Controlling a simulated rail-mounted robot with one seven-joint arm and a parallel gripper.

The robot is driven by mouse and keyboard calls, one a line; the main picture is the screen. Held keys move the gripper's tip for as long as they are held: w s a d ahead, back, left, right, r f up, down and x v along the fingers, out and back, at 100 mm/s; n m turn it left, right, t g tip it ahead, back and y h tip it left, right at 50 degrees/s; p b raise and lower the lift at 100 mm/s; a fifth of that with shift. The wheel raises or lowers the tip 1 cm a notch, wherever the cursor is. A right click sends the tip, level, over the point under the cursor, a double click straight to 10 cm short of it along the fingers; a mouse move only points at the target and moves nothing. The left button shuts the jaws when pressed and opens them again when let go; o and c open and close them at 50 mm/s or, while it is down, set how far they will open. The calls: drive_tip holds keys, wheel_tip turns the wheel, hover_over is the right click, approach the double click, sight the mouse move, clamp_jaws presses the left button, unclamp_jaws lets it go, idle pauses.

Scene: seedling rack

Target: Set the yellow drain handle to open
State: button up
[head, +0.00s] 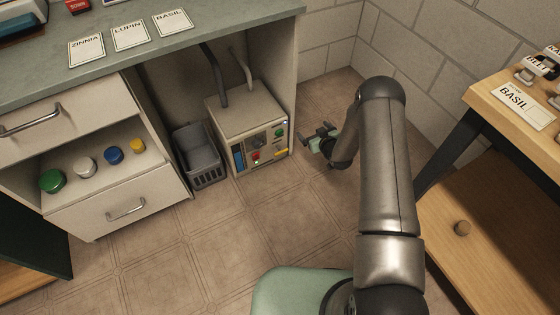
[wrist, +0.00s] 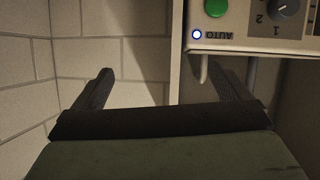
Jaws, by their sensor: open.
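The yellow drain handle (head: 282,152) is a small bar low on the right side of the control panel, in the head view. The panel is on the front of a beige box unit (head: 240,115) under the counter. The handle is too small to read its setting, and it does not show in the wrist view. My gripper (head: 312,135) is open and empty, to the right of the unit and apart from it. In the wrist view, my gripper (wrist: 168,82) has its fingers spread wide, with nothing between them.
The panel bears a green button (wrist: 216,7), a dial (wrist: 286,8), a lit AUTO lamp (wrist: 197,34) and a red button (head: 256,156). A grey basket (head: 207,178) stands left of the unit. A block wall is close behind my gripper; the front floor is clear.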

drive_tip(key=s+a+f+t+y+b, duration=0.15)
drive_tip(key=s+f+b, duration=0.25)
drive_tip(key=f, duration=1)
drive_tip(key=t+y+b, duration=0.2)
drive_tip(key=y+b, duration=0.1)
approach(281, 152)
drive_tip(key=shift+g, duration=0.25)
drive_tip(key=shift+b+x, duration=3.1)
drive_tip(key=shift+x, duration=2.15)
drive_tip(key=shift+w+d, duration=0.1)
drive_tip(key=shift+d, duration=0.05)
